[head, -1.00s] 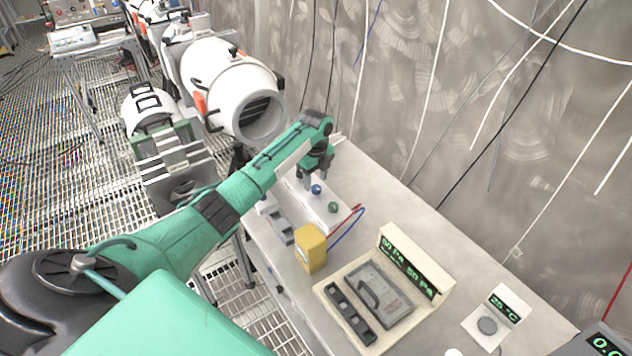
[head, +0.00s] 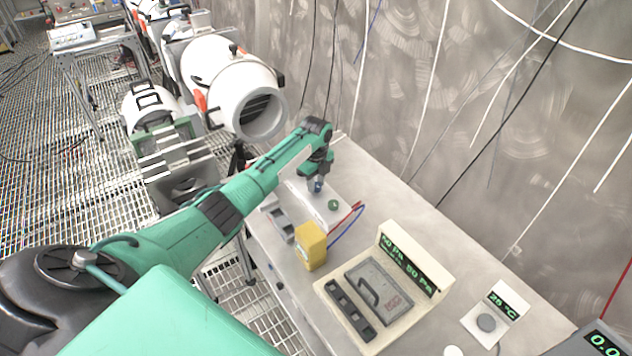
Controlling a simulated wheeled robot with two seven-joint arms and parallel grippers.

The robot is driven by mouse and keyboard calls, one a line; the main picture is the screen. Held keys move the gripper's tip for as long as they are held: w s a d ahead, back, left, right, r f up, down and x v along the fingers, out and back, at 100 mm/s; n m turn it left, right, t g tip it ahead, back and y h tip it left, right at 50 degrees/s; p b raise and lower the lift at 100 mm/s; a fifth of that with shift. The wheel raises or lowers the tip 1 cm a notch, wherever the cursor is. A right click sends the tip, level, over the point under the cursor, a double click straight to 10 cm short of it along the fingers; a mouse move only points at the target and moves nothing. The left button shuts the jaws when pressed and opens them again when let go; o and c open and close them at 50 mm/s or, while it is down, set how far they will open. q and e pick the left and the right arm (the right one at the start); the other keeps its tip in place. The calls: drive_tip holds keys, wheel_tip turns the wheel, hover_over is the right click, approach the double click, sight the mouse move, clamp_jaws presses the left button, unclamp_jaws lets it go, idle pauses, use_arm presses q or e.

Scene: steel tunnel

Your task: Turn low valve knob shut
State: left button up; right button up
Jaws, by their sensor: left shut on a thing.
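A white valve panel (head: 305,204) lies on the table with two small round knobs. The green knob (head: 333,205) stands free at the nearer right. The blue knob (head: 318,186) is at the farther left, mostly covered by my left gripper (head: 317,183). My left gripper points down from the end of the green arm and is shut on the blue knob. The fingers are small and partly hidden behind the wrist. My right gripper is not in view.
A yellow box (head: 311,247) with red and blue leads stands nearer on the table (head: 400,205). A pressure display unit (head: 408,262) and a temperature display (head: 503,301) stand at the right. A large white tube (head: 238,92) is behind the arm at left. Cables hang along the wall.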

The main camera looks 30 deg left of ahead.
use_arm(q)
drive_tip(key=n+p, duration=0.3)
drive_tip(key=shift+r, duration=0.2)
drive_tip(key=n+p, duration=0.2)
drive_tip(key=n, duration=0.2)
drive_tip(key=shift+s+n+p, duration=0.1)
drive_tip(key=shift+n+p, duration=0.3)
drive_tip(key=n+p, duration=0.2)
drive_tip(key=n, duration=0.3)
drive_tip(key=shift+p, duration=0.35)
drive_tip(key=shift+f+n+p, duration=0.1)
drive_tip(key=shift+n+p, duration=0.75)
drive_tip(key=shift+n, duration=1.65)
drive_tip(key=o, duration=1)
